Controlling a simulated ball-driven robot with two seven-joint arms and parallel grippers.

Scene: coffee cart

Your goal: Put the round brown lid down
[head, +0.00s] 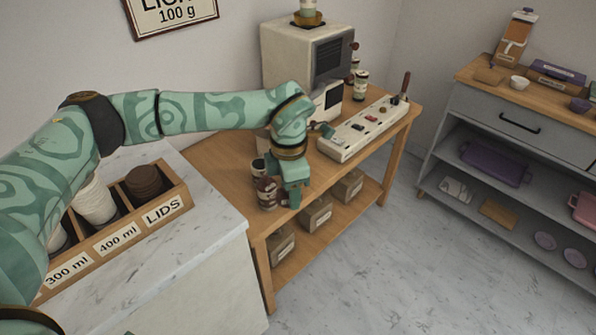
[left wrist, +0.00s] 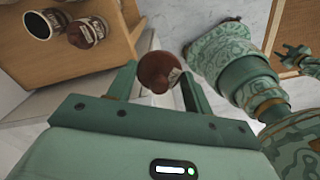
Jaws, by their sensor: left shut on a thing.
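My left gripper (head: 283,198) is over the near end of the wooden table in the head view. In the left wrist view its two fingers (left wrist: 158,82) are shut on the round brown lid (left wrist: 160,72), which has a pale mark on one side. In the head view the lid is hard to make out against the gripper. The left wrist view also shows the open cup (left wrist: 40,24) and the brown cup (left wrist: 86,33). My right gripper seems to show small at the right there (left wrist: 298,58).
A wooden rack (head: 130,235) with cup stacks and a LIDS compartment (head: 146,180) stands on the marble counter (head: 190,255). A coffee machine (head: 300,60) and a white power strip-like board (head: 362,130) are further back. The table's front strip is clear.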

